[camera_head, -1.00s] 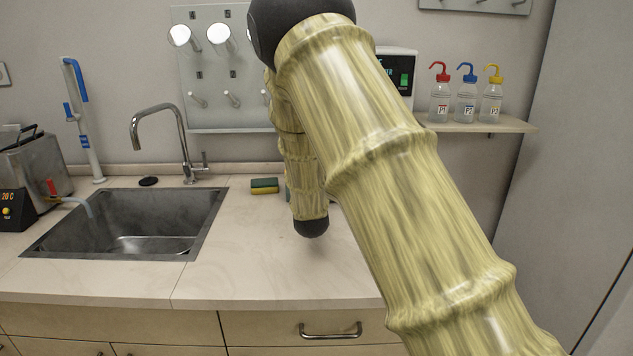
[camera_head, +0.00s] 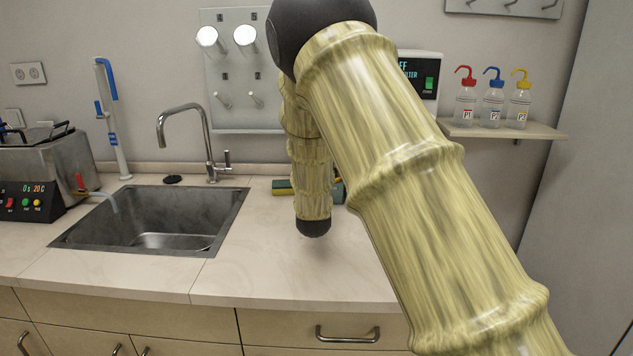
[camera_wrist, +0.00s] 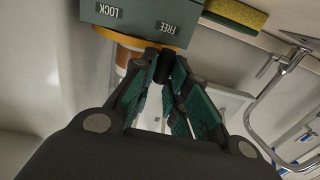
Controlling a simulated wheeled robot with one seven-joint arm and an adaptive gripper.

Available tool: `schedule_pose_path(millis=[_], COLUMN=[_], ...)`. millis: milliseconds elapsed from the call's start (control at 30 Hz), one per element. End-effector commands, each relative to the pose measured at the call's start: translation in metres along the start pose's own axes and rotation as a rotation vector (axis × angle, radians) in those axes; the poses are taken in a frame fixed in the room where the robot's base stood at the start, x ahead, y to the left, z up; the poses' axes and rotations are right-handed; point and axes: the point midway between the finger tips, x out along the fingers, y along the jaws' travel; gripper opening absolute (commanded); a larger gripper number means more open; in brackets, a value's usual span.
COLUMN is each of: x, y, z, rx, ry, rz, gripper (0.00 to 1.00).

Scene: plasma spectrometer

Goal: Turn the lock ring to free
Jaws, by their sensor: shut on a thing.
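In the wrist view, a grey-green housing (camera_wrist: 140,14) carries the labels LOCK and FREE. Under it runs a yellow-orange lock ring (camera_wrist: 113,37), with a copper-coloured part (camera_wrist: 124,57) below. My gripper (camera_wrist: 165,68) is shut on a short black peg (camera_wrist: 165,64) at the ring's edge. The peg stands nearer the FREE label than the LOCK label. The fingertips hide part of the peg and where it joins the ring. In the head view, my arm hides my gripper and the ring.
A sponge (camera_wrist: 238,13) lies close to the housing in the wrist view. In the head view, a sink (camera_head: 160,215) with a tap (camera_head: 208,150) is left of my arm. Wash bottles (camera_head: 492,100) stand on a shelf at the right. The front counter (camera_head: 270,275) is clear.

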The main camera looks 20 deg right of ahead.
Motion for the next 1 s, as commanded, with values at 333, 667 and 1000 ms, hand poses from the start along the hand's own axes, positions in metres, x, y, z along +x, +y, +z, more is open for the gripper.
schedule_pose_path(millis=[333,667,1000], x=[0.002,0.001,-0.011], y=[-0.007,-0.001,0.0], z=[-0.007,-0.004,-0.003], rx=[0.005,0.003,0.002], ry=[0.012,0.006,0.003], rz=[-0.01,-0.002,-0.002], gripper=[0.2,0.37,0.37])
